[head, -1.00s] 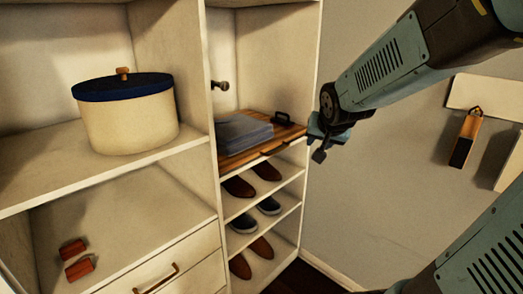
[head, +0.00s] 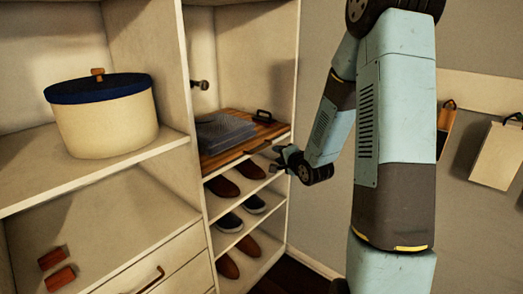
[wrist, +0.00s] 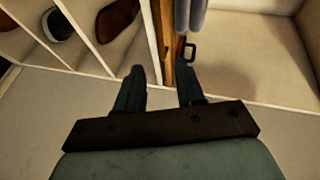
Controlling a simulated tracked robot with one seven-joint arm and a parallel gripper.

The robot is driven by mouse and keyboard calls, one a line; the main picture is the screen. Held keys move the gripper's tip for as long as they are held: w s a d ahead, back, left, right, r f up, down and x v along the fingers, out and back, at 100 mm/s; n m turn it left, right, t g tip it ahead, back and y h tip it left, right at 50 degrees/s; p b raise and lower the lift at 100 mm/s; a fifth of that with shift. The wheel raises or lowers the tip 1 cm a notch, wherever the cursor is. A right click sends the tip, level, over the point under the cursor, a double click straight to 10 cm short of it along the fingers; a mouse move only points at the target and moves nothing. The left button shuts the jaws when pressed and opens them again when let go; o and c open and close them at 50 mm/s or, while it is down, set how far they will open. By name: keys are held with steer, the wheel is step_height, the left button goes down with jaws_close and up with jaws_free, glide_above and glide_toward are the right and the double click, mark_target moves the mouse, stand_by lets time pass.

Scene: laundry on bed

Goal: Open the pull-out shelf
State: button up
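The pull-out shelf is a brown wooden board (head: 262,133) in the narrow right-hand compartment, with a folded grey-blue cloth (head: 225,130) on it. Its front edge looks about level with the cabinet front. A dark bar handle (head: 257,148) runs along that edge. My gripper (head: 277,156) is in front of the shelf, near the handle's right end. In the wrist view my gripper (wrist: 158,75) is open, its two fingers apart, with the shelf's edge (wrist: 166,30) beyond the gap. Nothing shows between the fingers; I cannot tell whether they touch the handle.
Shoes (head: 222,187) stand on racks below the shelf. A dark bracket-like handle (head: 264,116) stands on top of the board. A cream pot with a blue lid (head: 98,88) sits on the left shelf, above two red blocks (head: 60,279). Items hang on the right wall.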

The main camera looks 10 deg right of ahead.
mark_target(262, 149)
steer(key=shift+m+t, duration=0.4)
steer(key=shift+m, duration=0.1)
steer(key=x, duration=0.9)
steer(key=f+x, duration=0.1)
steer(key=x, duration=0.4)
steer(key=shift+w+a, duration=0.1)
steer(key=shift+a, duration=0.1)
jaws_close()
